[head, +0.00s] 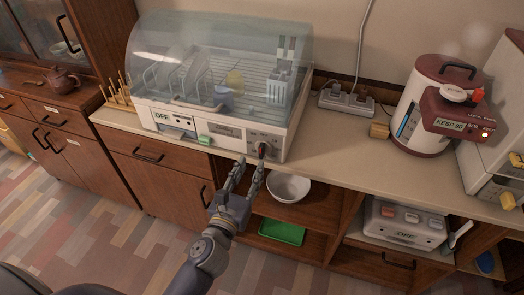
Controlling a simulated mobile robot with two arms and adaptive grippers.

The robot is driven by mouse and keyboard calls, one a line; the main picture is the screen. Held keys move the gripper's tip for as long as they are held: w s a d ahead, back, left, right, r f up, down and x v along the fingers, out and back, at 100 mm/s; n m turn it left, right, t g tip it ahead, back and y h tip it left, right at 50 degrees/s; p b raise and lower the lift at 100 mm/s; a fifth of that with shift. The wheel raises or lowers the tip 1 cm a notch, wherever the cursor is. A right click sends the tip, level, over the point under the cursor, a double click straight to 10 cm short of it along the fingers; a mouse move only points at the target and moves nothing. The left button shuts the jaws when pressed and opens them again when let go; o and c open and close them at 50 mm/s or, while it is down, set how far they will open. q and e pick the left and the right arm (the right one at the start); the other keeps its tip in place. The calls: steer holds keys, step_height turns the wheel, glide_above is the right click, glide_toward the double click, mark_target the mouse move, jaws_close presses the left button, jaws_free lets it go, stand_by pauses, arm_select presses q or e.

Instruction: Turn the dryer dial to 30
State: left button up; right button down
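The dish dryer (222,122) stands on the counter with its clear lid (205,40) down over dishes. Its dial (263,149) is at the right end of the front panel, dark with a red mark. The numbers around it are too small to read. My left gripper (249,166) is just below and in front of the dial, its two fingers apart and pointing up toward it. Nothing shows between the fingers. I cannot tell whether a fingertip touches the dial. My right gripper does not show.
A white bowl (288,188) sits on the open shelf below, close right of my gripper, above a green tray (282,231). A red and white hot-water pot (431,105) and a power strip (346,102) stand on the counter (335,150). The counter right of the dryer is mostly clear.

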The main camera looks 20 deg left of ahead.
mark_target(261, 149)
arm_select(q)
steer(key=w, duration=0.8)
steer(key=shift+d+p, duration=0.2)
steer(key=shift+p, duration=0.15)
jaws_close()
